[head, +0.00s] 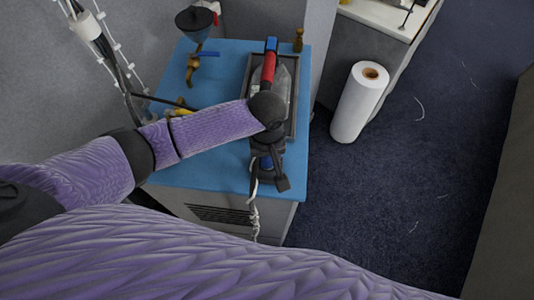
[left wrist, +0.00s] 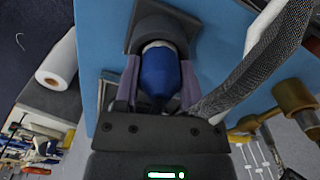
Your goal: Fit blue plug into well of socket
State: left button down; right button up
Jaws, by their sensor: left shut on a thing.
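My left gripper (head: 266,158) is over the near part of the blue table, its jaws pointing down and back towards me. In the left wrist view its two fingers (left wrist: 159,84) are closed on the sides of the blue plug (left wrist: 159,72). The plug's far end faces the dark grey socket (left wrist: 178,18), and a pale ring shows between them. The plug is roughly in line with the socket. Whether its end is inside the well or just at its mouth I cannot tell. In the head view the arm and gripper hide most of both. My right gripper is out of view.
A grey tray (head: 292,128) with a red and blue tool (head: 269,62) lies behind the gripper. Brass fittings (head: 192,70) and a funnel (head: 195,20) stand at the back left. A braided cable (left wrist: 252,68) passes close beside the jaws. A white roll (head: 357,105) stands on the floor.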

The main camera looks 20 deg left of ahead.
pick_arm(q)
jog(key=shift+c, duration=0.9)
grip_release()
jog(key=shift+f, duration=0.1)
notch_tip(320, 180, up, 12)
jog(key=p, duration=0.2)
